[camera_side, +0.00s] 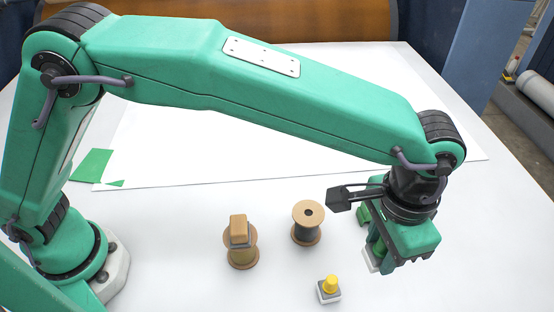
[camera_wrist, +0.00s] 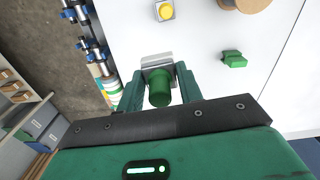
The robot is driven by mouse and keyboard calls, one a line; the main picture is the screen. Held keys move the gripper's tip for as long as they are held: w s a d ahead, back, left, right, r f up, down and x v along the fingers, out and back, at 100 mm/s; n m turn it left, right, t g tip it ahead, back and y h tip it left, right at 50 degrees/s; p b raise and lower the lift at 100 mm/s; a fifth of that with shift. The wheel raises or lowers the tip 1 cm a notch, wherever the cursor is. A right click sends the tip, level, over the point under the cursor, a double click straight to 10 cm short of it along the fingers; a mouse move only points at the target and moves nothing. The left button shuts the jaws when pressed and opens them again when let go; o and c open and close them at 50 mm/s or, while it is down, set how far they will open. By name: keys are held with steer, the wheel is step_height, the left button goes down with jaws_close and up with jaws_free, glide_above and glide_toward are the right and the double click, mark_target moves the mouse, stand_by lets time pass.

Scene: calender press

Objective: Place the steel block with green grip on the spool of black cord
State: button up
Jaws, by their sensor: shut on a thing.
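My gripper (camera_side: 381,250) is at the right of the side view, pointing down. Its jaws are shut on the green grip (camera_wrist: 159,90) of the steel block (camera_wrist: 157,62), between the two fingers. In the side view the steel block (camera_side: 371,261) shows partly behind the fingers; I cannot tell how high it is over the table. The spool of black cord (camera_side: 308,232) stands upright left of my gripper, with a bare tan top flange. In the wrist view only a spool's tan flange (camera_wrist: 247,4) shows, cut off at the top edge.
A steel block with yellow grip (camera_side: 329,288) stands in front of the black spool; it also shows in the wrist view (camera_wrist: 165,11). Another spool (camera_side: 242,257) at left bears a tan-topped block (camera_side: 239,230). A small green object (camera_wrist: 233,59) lies beside my gripper.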

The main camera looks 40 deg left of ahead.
steer(key=s+a+r+n, duration=0.1)
steer(key=s+a, duration=0.1)
steer(key=a, duration=0.4)
steer(key=s+a+r+n, duration=0.2)
steer(key=s+a, duration=0.1)
steer(key=a, duration=0.3)
steer(key=shift+r, duration=0.25)
steer(key=shift+a, duration=0.1)
glide_above(308, 212)
step_height(308, 212, down, 7)
steer(key=shift+f, duration=2.05)
steer(key=shift+f, duration=0.15)
steer(key=o, duration=1)
steer(key=shift+o, duration=0.2)
step_height(308, 212, up, 12)
steer(key=shift+r, duration=0.2)
